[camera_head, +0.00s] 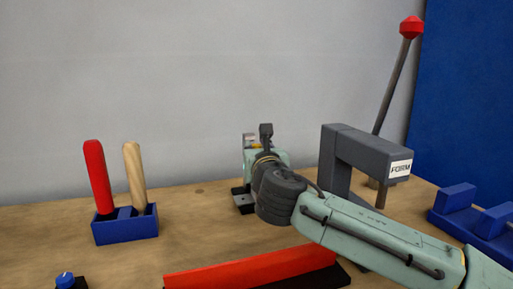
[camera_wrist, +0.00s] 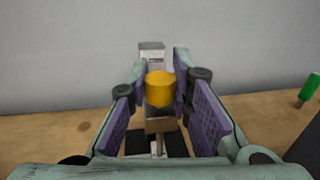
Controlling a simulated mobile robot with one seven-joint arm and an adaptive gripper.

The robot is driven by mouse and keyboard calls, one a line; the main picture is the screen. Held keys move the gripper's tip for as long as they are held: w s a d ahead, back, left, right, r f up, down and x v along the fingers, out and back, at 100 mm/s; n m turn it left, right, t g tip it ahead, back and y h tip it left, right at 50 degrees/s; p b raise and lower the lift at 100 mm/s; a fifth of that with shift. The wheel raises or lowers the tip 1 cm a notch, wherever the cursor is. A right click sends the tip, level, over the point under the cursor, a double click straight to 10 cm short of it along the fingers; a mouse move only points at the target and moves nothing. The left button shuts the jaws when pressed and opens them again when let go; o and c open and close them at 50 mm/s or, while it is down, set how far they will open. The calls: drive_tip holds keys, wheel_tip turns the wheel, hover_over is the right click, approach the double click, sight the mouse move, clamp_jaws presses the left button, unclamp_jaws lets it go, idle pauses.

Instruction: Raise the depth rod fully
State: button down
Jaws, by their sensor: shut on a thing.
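A small upright fixture with a grey post stands on a black base (camera_head: 243,203) at the middle of the bench in the head view, mostly hidden behind my gripper (camera_head: 262,150). In the wrist view, a yellow cylindrical knob (camera_wrist: 160,89) sits between the purple finger pads of my gripper (camera_wrist: 161,76), in front of the grey post (camera_wrist: 151,53). My gripper is shut on this yellow knob. A brown-grey block (camera_wrist: 160,124) shows below the knob. I take the knob to be part of the depth rod; the rod itself is not clearly seen.
A dark press (camera_head: 345,150) with a red-tipped lever (camera_head: 411,27) stands right of my gripper. A blue holder (camera_head: 125,229) with red and wooden handles is at left. A red bar (camera_head: 250,269) lies in front. Blue blocks (camera_head: 470,220) are at right. A wall stands behind.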

drive_tip(key=shift+r+p, duration=1.45)
drive_tip(key=shift+r, duration=0.1)
drive_tip(key=shift+f, duration=0.1)
drive_tip(key=c, duration=1.4)
unclamp_jaws()
drive_tip(key=s, duration=0.4)
drive_tip(key=s+d, duration=0.1)
drive_tip(key=s, duration=0.7)
drive_tip(key=shift+d, duration=0.4)
drive_tip(key=shift+f, duration=0.1)
